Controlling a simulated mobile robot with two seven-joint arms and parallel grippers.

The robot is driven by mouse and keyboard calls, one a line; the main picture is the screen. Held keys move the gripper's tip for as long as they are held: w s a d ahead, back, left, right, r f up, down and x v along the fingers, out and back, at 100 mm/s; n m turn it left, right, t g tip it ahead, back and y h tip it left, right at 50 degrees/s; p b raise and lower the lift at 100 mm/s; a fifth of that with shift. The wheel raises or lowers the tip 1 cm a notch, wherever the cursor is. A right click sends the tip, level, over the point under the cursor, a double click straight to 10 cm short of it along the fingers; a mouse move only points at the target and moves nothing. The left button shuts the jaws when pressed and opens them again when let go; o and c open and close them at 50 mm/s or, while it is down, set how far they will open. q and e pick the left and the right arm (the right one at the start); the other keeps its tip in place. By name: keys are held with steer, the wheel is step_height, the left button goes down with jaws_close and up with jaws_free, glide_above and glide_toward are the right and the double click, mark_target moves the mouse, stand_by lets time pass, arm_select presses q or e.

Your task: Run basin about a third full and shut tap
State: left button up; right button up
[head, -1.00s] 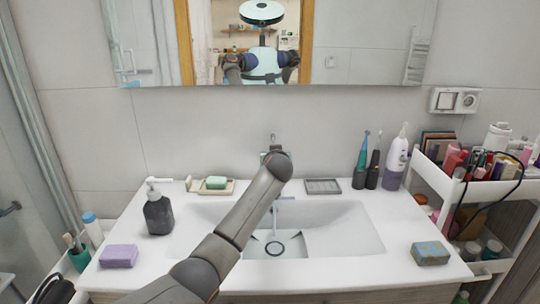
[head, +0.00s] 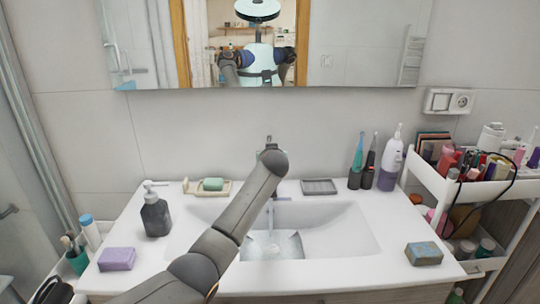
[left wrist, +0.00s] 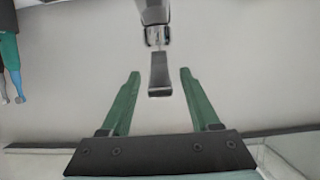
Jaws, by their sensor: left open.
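The white basin (head: 340,225) is set in the countertop, with a shallow pool of water (head: 272,246) at its bottom. A thin stream (head: 271,215) falls into it from the tap (head: 269,141), which is mostly hidden behind my left arm. In the left wrist view the tap's dark lever (left wrist: 160,76) shows between the green fingers of my left gripper (left wrist: 159,74). The gripper is open, with a gap on each side of the lever. In the head view its fingers are hidden by my arm. My right gripper is not in view.
A dark soap dispenser (head: 155,212), purple sponge (head: 117,259) and green soap on a dish (head: 213,184) lie left. A grey tray (head: 319,187), toothbrushes (head: 357,162) and a blue-tan sponge (head: 424,254) are right. A loaded cart (head: 425,180) stands right.

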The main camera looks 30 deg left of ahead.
arm_select(q)
steer(key=shift+d, duration=0.1)
steer(key=b+v, duration=0.1)
steer(key=v, duration=1.1)
steer(key=shift+s+r, duration=0.2)
stand_by(0.3)
